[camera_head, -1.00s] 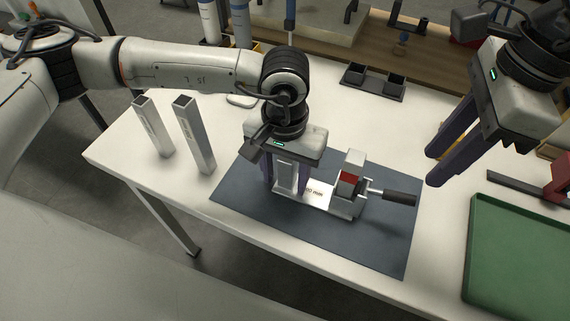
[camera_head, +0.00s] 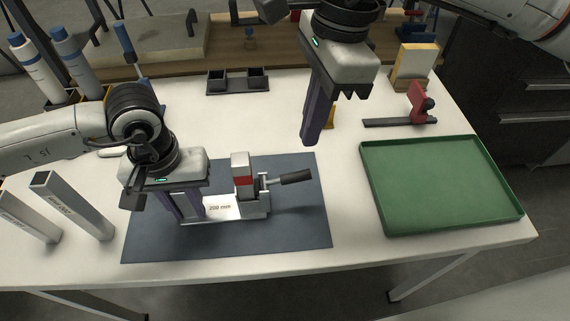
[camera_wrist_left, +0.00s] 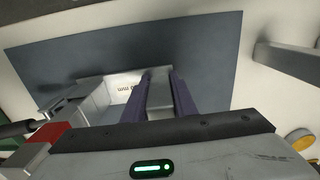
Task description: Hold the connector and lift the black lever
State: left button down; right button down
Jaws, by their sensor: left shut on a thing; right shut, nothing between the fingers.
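A metal clamp fixture (camera_head: 251,211) with a red-marked block and a "200 mm" plate lies on the dark mat (camera_head: 275,232). Its black lever (camera_head: 296,177) points right, tilted slightly up in the head view; it also shows in the left wrist view (camera_wrist_left: 16,129). My left gripper (camera_head: 190,216) is shut on the upright grey metal connector (camera_wrist_left: 160,95) at the plate's left end. The connector's lower end is partly hidden by the fingers. My right gripper (camera_head: 312,138) is shut and empty, above and behind the lever, apart from it.
A green tray (camera_head: 440,190) lies at the right. A red clamp (camera_head: 417,104) and a black two-pocket holder (camera_head: 238,82) are behind. The table between mat and tray is clear.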

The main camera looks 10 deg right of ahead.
jog(key=d+f+y, duration=0.3)
jog(key=d+y, duration=0.2)
jog(key=d, duration=0.9)
jog(key=shift+s+d+f+t, duration=0.15)
jog(key=shift+f+t, duration=0.05)
jog(key=shift+t, duration=0.1)
jog(key=shift+f, duration=0.1)
jog(key=x, duration=1)
jog(key=shift+a, duration=0.25)
jog(key=shift+s+a+r, duration=0.1)
jog(key=shift+a+r, duration=0.2)
jog(key=shift+a, duration=0.3)
jog(key=shift+w+a+r, duration=0.1)
jog(key=shift+a+r, duration=0.2)
jog(key=shift+a, duration=0.3)
jog(key=shift+s+a+r, duration=0.1)
jog(key=shift+a+r, duration=0.2)
jog(key=shift+a, duration=0.3)
jog(key=shift+r, duration=0.1)
